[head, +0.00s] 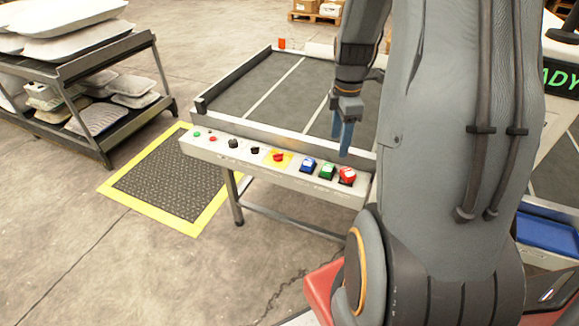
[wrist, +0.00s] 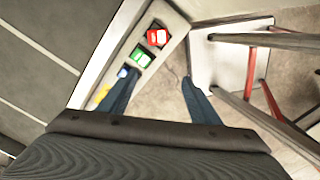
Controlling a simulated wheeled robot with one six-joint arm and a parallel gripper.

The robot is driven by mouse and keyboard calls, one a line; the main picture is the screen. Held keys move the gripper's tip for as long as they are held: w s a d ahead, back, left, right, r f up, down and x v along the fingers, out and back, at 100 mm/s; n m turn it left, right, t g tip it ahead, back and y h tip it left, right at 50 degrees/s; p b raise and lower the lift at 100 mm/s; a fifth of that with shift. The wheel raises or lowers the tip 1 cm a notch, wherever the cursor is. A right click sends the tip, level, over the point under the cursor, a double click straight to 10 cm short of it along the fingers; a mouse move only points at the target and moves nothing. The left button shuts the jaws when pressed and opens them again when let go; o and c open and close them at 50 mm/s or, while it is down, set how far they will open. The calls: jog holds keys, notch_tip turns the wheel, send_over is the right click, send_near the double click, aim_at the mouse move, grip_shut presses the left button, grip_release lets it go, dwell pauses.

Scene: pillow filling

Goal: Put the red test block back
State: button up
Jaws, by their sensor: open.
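The red test block (head: 347,176) sits at the right end of the control strip on the front of the grey table, beside the green block (head: 327,171) and the blue block (head: 308,165). In the wrist view the red block (wrist: 157,37) is at the upper middle, with the green block (wrist: 140,56) just below it. My gripper (head: 346,152) is above the strip near the red block, fingers pointing down. In the wrist view its two blue fingers (wrist: 158,88) are spread apart with nothing between them. The gripper is apart from the blocks.
The table (head: 240,90) has a dark surface with white lines and raised edges. Buttons and a yellow-backed red knob (head: 278,157) line the strip. A pillow rack (head: 85,55) stands left, by a yellow-edged mat (head: 165,185). A stool-like white seat (wrist: 225,60) shows in the wrist view.

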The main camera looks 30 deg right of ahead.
jog(key=s+a+r+m, duration=0.1)
jog(key=s+a+m, duration=0.2)
jog(key=a, duration=0.4)
jog(key=s+a+r+m, duration=0.2)
jog(key=s+a+m, duration=0.1)
jog(key=a+m, duration=0.3)
jog(key=s+a+r+m, duration=0.2)
jog(key=a+m, duration=0.3)
jog(key=a, duration=0.4)
jog(key=shift+s+a+t, duration=0.4)
jog(key=shift+s, duration=0.4)
